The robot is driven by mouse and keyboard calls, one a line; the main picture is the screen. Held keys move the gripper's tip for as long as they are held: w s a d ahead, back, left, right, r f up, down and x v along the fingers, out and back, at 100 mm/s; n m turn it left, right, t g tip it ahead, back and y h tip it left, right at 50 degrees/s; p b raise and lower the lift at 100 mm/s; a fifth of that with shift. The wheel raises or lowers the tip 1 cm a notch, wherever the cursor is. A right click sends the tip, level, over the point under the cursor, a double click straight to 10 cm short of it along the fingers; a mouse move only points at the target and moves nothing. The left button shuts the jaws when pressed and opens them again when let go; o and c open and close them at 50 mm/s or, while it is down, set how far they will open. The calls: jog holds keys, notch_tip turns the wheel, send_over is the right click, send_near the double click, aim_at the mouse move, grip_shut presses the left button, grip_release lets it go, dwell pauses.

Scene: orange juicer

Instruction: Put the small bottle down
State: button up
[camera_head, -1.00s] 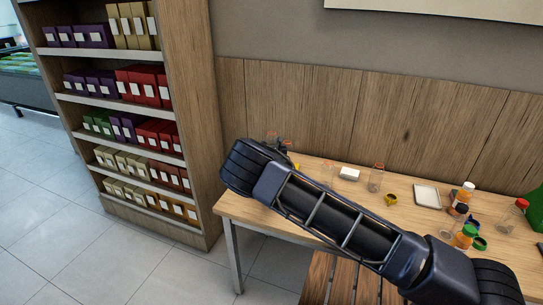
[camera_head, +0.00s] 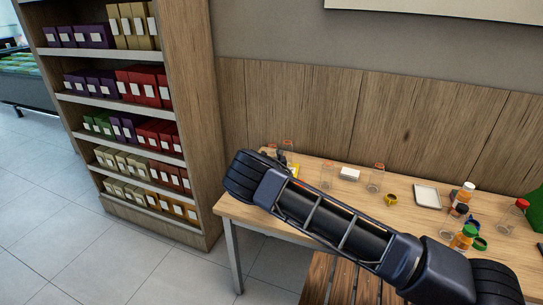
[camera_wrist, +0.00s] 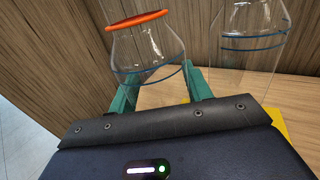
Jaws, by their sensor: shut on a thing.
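The small bottle (camera_wrist: 148,50) is clear, with an orange ring at its mouth and a thin blue line around it. In the wrist view it stands between the teal fingers of my gripper (camera_wrist: 162,90), which is shut on it. It looks slightly tilted in that view. In the head view my gripper (camera_head: 281,158) is at the table's far left end, partly hidden by my own arm. Whether the bottle's base touches the table (camera_head: 320,205) is hidden.
Another clear bottle (camera_wrist: 252,45) stands close on the right of the held one. A yellow item (camera_wrist: 279,122) lies below it. Clear bottles (camera_head: 376,178), a white box (camera_head: 349,174), a yellow cup (camera_head: 391,200) and a tray (camera_head: 427,196) stand rightward. A wood wall is behind.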

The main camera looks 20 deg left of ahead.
aim_at(273, 146)
jog(key=o, duration=0.7)
jog(key=v, duration=0.2)
jog(key=shift+s+d+r, duration=0.1)
jog(key=shift+s+d, duration=0.1)
jog(key=shift+s, duration=0.15)
notch_tip(273, 146, up, 5)
jog(key=shift+s+d+r, duration=0.1)
jog(key=shift+r, duration=0.95)
